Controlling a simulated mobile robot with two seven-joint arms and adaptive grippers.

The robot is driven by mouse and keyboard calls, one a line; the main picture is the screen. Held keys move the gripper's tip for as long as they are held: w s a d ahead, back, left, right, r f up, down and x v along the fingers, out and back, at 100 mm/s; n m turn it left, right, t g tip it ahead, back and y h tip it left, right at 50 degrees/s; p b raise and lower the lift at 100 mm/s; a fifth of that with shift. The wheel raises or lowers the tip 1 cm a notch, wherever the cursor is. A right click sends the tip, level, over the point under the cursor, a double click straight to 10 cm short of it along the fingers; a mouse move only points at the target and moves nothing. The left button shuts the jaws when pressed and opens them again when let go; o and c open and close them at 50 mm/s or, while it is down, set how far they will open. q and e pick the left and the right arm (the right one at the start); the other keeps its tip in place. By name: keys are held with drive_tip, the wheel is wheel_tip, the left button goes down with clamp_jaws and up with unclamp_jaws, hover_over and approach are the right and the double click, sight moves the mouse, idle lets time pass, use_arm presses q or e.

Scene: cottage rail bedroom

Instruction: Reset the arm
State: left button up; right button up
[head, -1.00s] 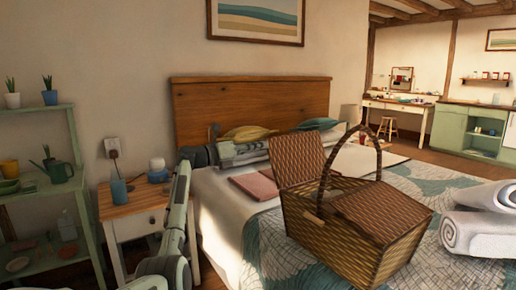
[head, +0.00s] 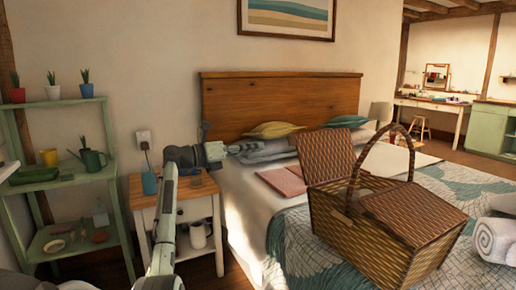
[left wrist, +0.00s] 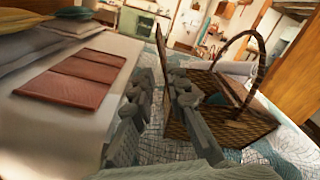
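My left arm rises from the bottom of the head view and bends toward the bed. My left gripper (head: 245,148) is over the pillow side of the bed, near the headboard. In the left wrist view the left gripper (left wrist: 157,88) has its two fingers apart with nothing between them. The right gripper is not in view.
A wicker basket (head: 370,240) with one lid raised stands on the bed, beside a folded pink cloth (head: 282,181); rolled towels (head: 497,240) lie at right. The nightstand (head: 157,200) and green plant shelf (head: 62,190) are close to my left arm.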

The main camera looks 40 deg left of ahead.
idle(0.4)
use_arm(q)
drive_tip(key=d+f+m+g+y, duration=0.1)
drive_tip(key=d+f+m+g, duration=0.15)
drive_tip(key=f, duration=0.75)
drive_tip(key=d+f+m+g+y, duration=0.1)
drive_tip(key=d+f+m+g, duration=0.2)
drive_tip(key=f, duration=0.8)
drive_tip(key=s+d+f+m+g+y, duration=0.1)
drive_tip(key=s+d+f+m+g, duration=0.2)
drive_tip(key=f, duration=0.4)
drive_tip(key=s+d+f+m+y, duration=0.1)
drive_tip(key=s+d+f+m, duration=0.1)
drive_tip(key=f+m, duration=0.45)
drive_tip(key=s+d+f+m+g+y, duration=0.1)
drive_tip(key=s+d+f+m+g, duration=0.15)
drive_tip(key=f, duration=0.65)
drive_tip(key=s+d+f+m+g, duration=0.1)
drive_tip(key=s+d+f+m, duration=0.4)
drive_tip(key=s+f+m, duration=0.2)
drive_tip(key=s+d+f+m+g+y, duration=0.1)
drive_tip(key=s+d+f+m, duration=0.5)
drive_tip(key=s, duration=0.6)
drive_tip(key=s+d+f+m+g+y, duration=0.1)
drive_tip(key=s+d+f+m, duration=0.4)
drive_tip(key=s+f+m, duration=0.3)
drive_tip(key=shift+s+d+f+m+g, duration=0.35)
drive_tip(key=shift+s+m, duration=0.3)
drive_tip(key=shift+s, duration=0.45)
